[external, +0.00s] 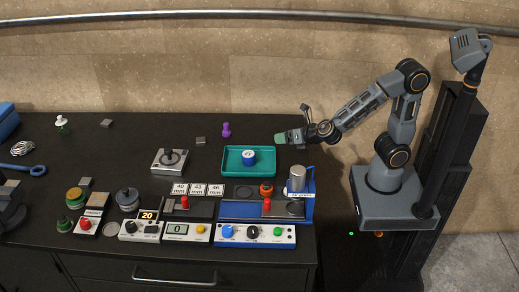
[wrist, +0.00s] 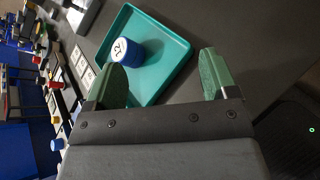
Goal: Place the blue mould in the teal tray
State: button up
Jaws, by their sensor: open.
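The blue mould (external: 249,157) is a short blue cylinder with a white top marked with a number. It stands inside the teal tray (external: 231,171), near its middle in the external view. In the wrist view the mould (wrist: 123,51) stands upright on the floor of the tray (wrist: 179,67), with the mark "12" or similar on its top. My gripper (external: 281,138) is at the right end of the tray in the external view. In the wrist view its green fingers (wrist: 166,80) are spread wide with nothing between them, and the mould is beyond them, apart from both.
A purple piece (external: 226,130) stands behind the tray. A joystick box (external: 170,161) is to its left. In front are number cards (external: 198,189), a blue press station (external: 240,211) with a metal cylinder (external: 297,178), and control boxes (external: 255,235). The table behind the tray is mostly clear.

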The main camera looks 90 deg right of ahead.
jog(key=s+d+m+g, duration=0.1)
jog(key=s+m, duration=0.2)
jog(key=m, duration=0.1)
jog(key=s+d+m+g, duration=0.2)
jog(key=s+m, duration=0.1)
jog(key=m, duration=0.2)
jog(key=s+d+m+g, duration=0.2)
jog(key=m, duration=0.2)
jog(key=shift+s+f, duration=0.35)
jog(key=shift+s, duration=0.05)
jog(key=s+a+m+g+y, duration=0.2)
jog(key=s+a+m+y, duration=0.4)
jog(key=m, duration=0.6)
jog(key=shift+s+a+f+g, duration=0.15)
jog(key=shift+s+f+g, duration=0.3)
jog(key=shift+s, duration=0.4)
notch_tip(320, 180, up, 4)
jog(key=p, duration=0.3)
jog(key=shift+f, duration=0.1)
